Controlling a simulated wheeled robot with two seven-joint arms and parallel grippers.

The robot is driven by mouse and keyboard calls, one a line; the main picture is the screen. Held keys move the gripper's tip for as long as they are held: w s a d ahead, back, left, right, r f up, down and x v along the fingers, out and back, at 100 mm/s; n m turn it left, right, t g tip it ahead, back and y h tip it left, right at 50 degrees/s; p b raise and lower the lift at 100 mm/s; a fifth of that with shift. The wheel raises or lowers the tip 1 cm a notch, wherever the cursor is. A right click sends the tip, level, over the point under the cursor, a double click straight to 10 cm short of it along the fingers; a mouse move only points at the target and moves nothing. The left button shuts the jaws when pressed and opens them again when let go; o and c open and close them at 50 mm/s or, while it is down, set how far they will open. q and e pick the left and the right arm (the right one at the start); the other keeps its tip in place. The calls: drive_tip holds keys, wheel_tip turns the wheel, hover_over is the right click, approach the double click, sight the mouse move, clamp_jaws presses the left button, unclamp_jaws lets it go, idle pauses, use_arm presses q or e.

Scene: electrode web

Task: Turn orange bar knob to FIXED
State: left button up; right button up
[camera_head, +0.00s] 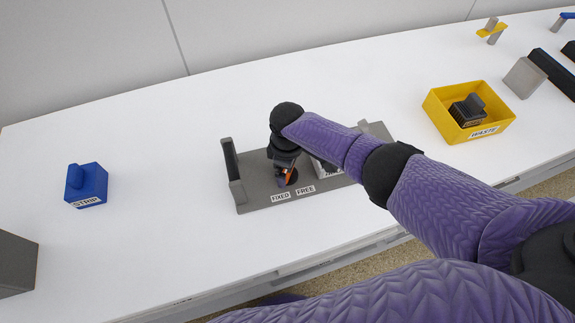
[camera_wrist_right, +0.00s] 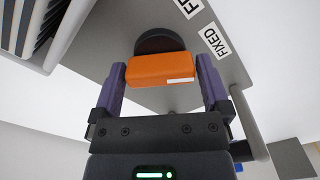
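The orange bar knob (camera_wrist_right: 162,71) sits on a dark round base (camera_wrist_right: 160,42) on the grey fixture (camera_head: 252,193). In the head view only a sliver of the knob (camera_head: 288,175) shows past my right gripper (camera_head: 283,174). In the right wrist view my right gripper (camera_wrist_right: 161,82) has one purple finger at each end of the bar, with no clear gap. A white mark is on the bar's right part. The FIXED label (camera_head: 280,197) and FREE label (camera_head: 305,190) lie along the fixture's front. In the wrist view the FIXED label (camera_wrist_right: 215,42) is right of the knob. My left gripper is out of view.
A yellow WASTE bin (camera_head: 443,119) holding a dark block stands to the right. The fixture has upright end walls, and a ribbed part (camera_wrist_right: 40,30) is close to the gripper. White table (camera_head: 160,240) between is clear.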

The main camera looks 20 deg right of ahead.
wheel_tip(320, 180, up, 10)
drive_tip(key=p, duration=0.5)
idle(0.3)
